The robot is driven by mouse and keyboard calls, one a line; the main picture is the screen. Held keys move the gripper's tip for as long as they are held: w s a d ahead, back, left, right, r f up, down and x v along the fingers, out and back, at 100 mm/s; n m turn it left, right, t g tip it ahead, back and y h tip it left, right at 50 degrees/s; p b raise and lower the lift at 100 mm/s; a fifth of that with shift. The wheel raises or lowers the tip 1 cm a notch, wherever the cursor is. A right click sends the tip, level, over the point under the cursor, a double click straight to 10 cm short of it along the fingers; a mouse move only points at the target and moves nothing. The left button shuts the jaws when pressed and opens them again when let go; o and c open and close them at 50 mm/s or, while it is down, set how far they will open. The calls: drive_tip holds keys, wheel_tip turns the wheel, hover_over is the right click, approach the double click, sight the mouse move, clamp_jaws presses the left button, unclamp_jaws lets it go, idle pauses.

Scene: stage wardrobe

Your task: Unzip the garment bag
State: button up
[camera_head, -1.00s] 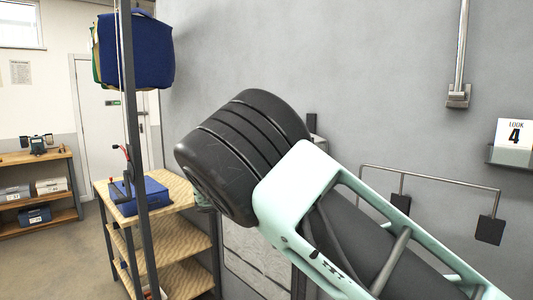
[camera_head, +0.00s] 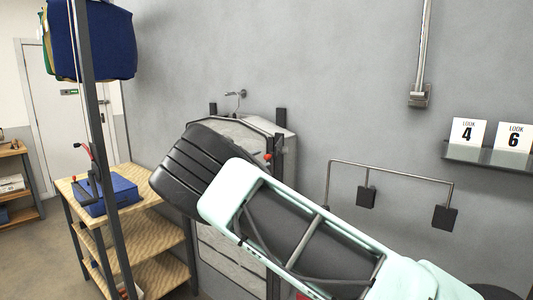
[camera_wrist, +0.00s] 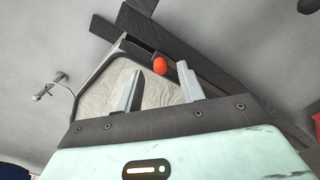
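The garment bag (camera_head: 225,250) is a pale grey, creased panel with a dark border, hanging against the wall behind my arm. Its top part also shows in the wrist view (camera_wrist: 110,82). An orange-red knob (camera_head: 267,157) sits by its upper right edge; in the wrist view the knob (camera_wrist: 160,66) lies just beyond my fingers. I cannot tell whether it is the zip pull. My gripper (camera_wrist: 158,84) has its two grey fingers spread, with nothing between them. In the head view my arm hides the fingers and much of the bag.
A hook (camera_head: 236,94) is on the wall above the bag. A wooden-shelved rack (camera_head: 150,235) with a blue box (camera_head: 110,193) stands left. A wall rail with black pads (camera_head: 365,197) and a shelf with number cards (camera_head: 487,155) are right.

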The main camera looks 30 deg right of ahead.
sight(265, 158)
drive_tip(key=shift+p+x, duration=0.5)
drive_tip(key=shift+x, duration=1.6)
drive_tip(key=shift+c, duration=0.3)
clamp_jaws()
wheel_tip(265, 158, down, 67)
drive_tip(key=b, duration=4.2)
drive_tip(key=shift+s, duration=0.15)
drive_tip(key=shift+o, duration=0.3)
unclamp_jaws()
drive_tip(key=shift+r, duration=0.1)
drive_tip(key=shift+r, duration=0.1)
drive_tip(key=p+v, duration=0.2)
drive_tip(key=v, duration=1.5)
drive_tip(key=shift+a, duration=0.2)
